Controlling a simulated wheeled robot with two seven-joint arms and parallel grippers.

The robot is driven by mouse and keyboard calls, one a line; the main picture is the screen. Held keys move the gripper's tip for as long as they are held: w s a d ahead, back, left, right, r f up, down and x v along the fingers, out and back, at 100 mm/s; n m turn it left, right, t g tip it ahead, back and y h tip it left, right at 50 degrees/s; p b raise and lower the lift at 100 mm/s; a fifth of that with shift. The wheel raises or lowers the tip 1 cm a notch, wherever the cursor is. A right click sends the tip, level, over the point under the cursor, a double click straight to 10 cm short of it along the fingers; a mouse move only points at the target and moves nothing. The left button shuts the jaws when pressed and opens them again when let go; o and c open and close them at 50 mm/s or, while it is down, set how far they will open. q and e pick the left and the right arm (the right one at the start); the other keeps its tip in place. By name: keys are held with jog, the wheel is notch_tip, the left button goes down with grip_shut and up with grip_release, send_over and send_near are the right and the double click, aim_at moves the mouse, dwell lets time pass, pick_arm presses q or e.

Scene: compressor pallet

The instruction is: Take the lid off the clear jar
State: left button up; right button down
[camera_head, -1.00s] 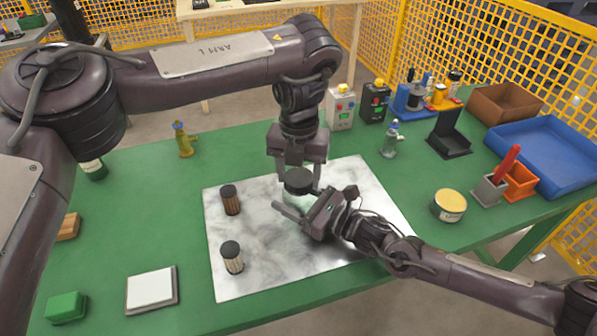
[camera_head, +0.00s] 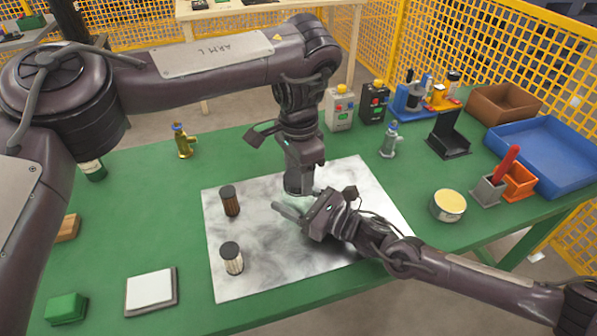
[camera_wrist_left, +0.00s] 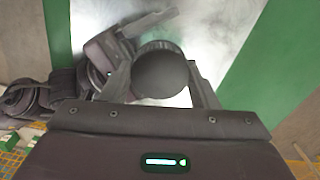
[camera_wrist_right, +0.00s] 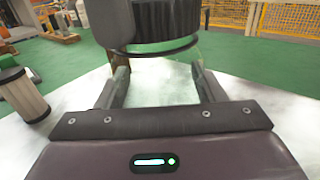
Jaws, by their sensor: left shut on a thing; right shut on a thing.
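The clear jar (camera_wrist_right: 155,85) stands on the marbled sheet, between the two fingers of my right gripper (camera_head: 302,204). The jar is very hard to see in the head view. Its round black lid (camera_wrist_left: 161,73) is between the fingers of my left gripper (camera_head: 300,188), which points down from above. The black ribbed lid also shows above the right fingers in the right wrist view (camera_wrist_right: 165,22). Both grippers are shut on their things. The left gripper mostly hides the lid in the head view. I cannot tell whether the lid sits loose on the jar.
Two dark-capped cylinders, one brown (camera_head: 230,201) and one pale (camera_head: 231,258), stand on the marbled sheet (camera_head: 290,275) to the left. A round tin (camera_head: 448,205) stands to the right. A blue tray (camera_head: 545,155) and brown box (camera_head: 503,103) are at the back right.

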aim_at(298, 176)
pick_arm(q)
jog(key=n, duration=0.7)
jog(key=shift+a, duration=0.1)
jog(key=shift+r, duration=0.25)
jog(key=shift+r, duration=0.9)
jog(key=shift+r, duration=2)
pick_arm(e)
jog(key=shift+c, duration=1.3)
grip_release()
